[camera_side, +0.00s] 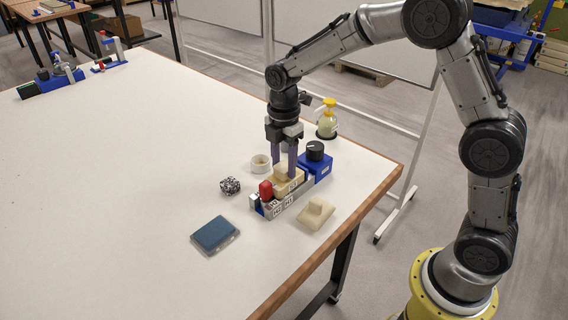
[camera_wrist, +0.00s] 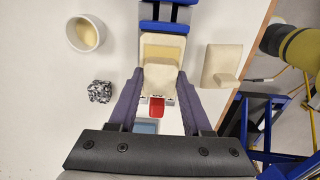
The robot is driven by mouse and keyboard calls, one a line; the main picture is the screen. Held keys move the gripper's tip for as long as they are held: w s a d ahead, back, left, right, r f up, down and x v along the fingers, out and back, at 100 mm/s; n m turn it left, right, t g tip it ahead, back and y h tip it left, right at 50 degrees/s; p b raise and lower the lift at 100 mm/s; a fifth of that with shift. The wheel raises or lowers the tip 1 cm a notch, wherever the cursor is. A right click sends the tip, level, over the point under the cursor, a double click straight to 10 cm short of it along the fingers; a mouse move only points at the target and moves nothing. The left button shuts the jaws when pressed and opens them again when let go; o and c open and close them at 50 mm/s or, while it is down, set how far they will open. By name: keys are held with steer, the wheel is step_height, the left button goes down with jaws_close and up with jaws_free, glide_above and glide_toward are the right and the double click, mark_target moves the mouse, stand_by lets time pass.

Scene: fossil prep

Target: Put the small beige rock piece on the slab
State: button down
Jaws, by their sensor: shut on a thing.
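My gripper (camera_side: 285,173) points down at a grey and blue holder (camera_side: 272,210) near the table's right edge. Its two purple fingers are shut on a small beige rock piece (camera_wrist: 160,76), one finger on each side. Below the piece is a beige slab (camera_wrist: 148,38) with a yellowish middle, set in the holder. The piece overlaps the slab's near part in the wrist view; I cannot tell whether they touch. Another flat beige piece with a raised block (camera_side: 316,212) lies on the table beside the holder; it also shows in the wrist view (camera_wrist: 219,58).
A red-topped part (camera_side: 265,190) stands at the holder's near end, a black knob (camera_side: 315,150) at its far end. A white cup (camera_side: 260,164), a speckled cube (camera_side: 230,185), a dark blue pad (camera_side: 214,232) and a yellow-capped bottle (camera_side: 327,122) stand around.

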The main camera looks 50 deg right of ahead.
mark_target(284, 166)
steer(key=shift+f, duration=0.25)
steer(key=shift+c, duration=1.7)
jaws_free()
step_height(284, 166, up, 12)
steer(key=shift+r, duration=0.25)
steer(key=s+d+r+m+t, duration=0.1)
steer(key=s+r+m+t, duration=0.1)
steer(key=s+m, duration=0.4)
steer(key=s+d+r+m+t, duration=0.1)
steer(key=s+r+m, duration=0.2)
steer(key=s, duration=0.6)
steer(key=s+d+f+m+t, duration=0.1)
steer(key=s+f+m, duration=0.3)
steer(key=s+m, duration=0.5)
steer(key=shift+s+d+f+t, duration=0.2)
steer(key=shift+s+t, duration=0.6)
steer(key=shift+s, duration=0.5)
